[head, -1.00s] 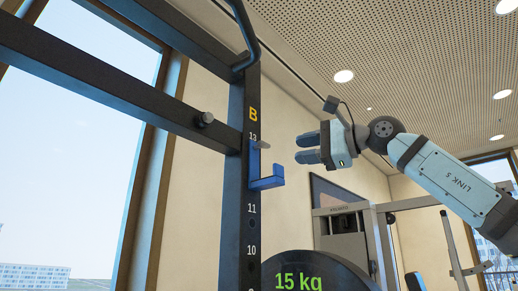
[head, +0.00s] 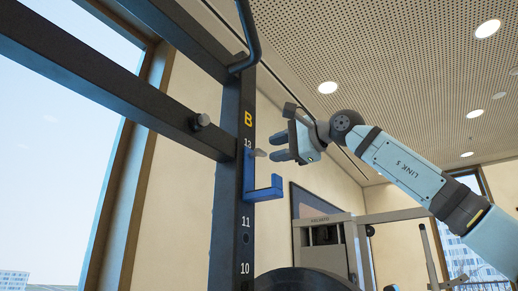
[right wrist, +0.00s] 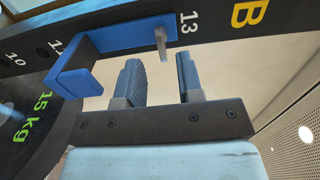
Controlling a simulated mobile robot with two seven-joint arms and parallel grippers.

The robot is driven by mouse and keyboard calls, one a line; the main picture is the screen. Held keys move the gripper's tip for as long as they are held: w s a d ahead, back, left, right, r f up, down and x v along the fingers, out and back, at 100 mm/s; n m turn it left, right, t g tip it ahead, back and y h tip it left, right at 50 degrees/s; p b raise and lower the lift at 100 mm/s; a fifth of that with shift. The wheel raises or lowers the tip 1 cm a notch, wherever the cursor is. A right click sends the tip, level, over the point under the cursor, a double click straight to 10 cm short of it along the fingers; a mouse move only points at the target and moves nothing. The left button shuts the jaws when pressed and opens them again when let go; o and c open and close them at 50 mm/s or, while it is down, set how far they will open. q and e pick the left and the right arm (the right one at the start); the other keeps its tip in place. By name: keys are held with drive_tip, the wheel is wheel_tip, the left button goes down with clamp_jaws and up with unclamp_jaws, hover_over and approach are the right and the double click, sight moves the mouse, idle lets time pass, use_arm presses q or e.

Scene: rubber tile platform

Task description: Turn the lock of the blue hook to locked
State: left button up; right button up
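The blue hook (head: 262,192) is mounted on the dark upright post (head: 230,200), between the marks 13 and 11. Its lock, a small grey lever (head: 258,153), sticks out near the top of the hook beside the 13. In the right wrist view the hook (right wrist: 88,78) is at upper left and the lever (right wrist: 160,42) points down the picture. My right gripper (head: 276,147) is open and empty, with its fingertips close to the lever. In the wrist view the gap between the fingers (right wrist: 158,78) faces the lever, which appears just beyond the fingertips. My left gripper is not in view.
Dark horizontal bars (head: 110,75) run from the post to the left, with a black knob (head: 200,121) on one. A black weight plate (head: 300,281) sits below the hook. A gym machine (head: 325,235) stands behind at right.

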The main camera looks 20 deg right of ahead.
sight(263, 152)
drive_tip(key=x, duration=0.2)
drive_tip(key=p+x, duration=0.1)
drive_tip(key=x, duration=0.1)
drive_tip(key=shift+s+r, duration=0.1)
drive_tip(key=shift+r, duration=0.1)
drive_tip(key=shift+w+a+f, duration=0.1)
drive_tip(key=shift+w+a, duration=0.35)
drive_tip(key=shift+w, duration=0.15)
drive_tip(key=shift+s, duration=0.1)
clamp_jaws()
